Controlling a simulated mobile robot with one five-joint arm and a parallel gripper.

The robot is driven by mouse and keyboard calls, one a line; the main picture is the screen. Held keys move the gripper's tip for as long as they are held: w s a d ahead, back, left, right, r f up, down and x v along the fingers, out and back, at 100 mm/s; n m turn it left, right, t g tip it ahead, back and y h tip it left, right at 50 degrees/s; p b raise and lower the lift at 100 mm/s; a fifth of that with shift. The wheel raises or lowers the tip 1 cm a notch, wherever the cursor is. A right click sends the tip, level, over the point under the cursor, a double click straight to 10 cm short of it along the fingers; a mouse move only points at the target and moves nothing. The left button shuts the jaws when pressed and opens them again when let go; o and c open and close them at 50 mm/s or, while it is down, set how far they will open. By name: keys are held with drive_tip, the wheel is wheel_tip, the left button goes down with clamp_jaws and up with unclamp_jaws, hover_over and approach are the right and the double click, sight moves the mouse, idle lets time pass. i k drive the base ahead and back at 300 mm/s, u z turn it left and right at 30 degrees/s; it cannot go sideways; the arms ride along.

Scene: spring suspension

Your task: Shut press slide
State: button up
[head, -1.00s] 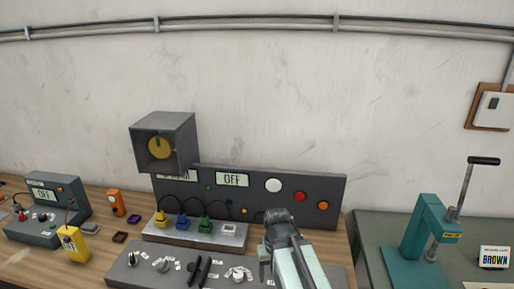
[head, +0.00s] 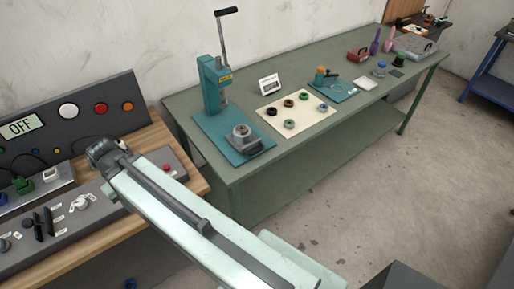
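A teal press (head: 213,87) with a long black-handled lever stands at the near left of the green table. Its lever is up. A grey round fixture on a slide (head: 242,138) sits on the press's teal base plate (head: 224,145), toward the front edge and out from under the ram. A dark handle shows at its front. My gripper (head: 105,152) is at the end of my pale arm, over the wooden bench left of the press and apart from it. Its fingers are too small and turned away to tell their state.
The green table (head: 190,107) also holds a cream mat (head: 306,123) with several coloured rings, a small card (head: 269,84) and a teal board (head: 345,93). A control panel (head: 75,120) stands on the wooden bench (head: 188,180). Open floor (head: 400,190) lies in front of the table.

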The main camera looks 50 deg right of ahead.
sight(243, 143)
drive_tip(key=z, duration=2)
drive_tip(key=k, duration=0.4)
drive_tip(key=u, duration=0.35)
drive_tip(key=i, duration=0.5)
drive_tip(key=u, duration=0.15)
drive_tip(key=k, duration=0.75)
drive_tip(key=u, duration=0.9)
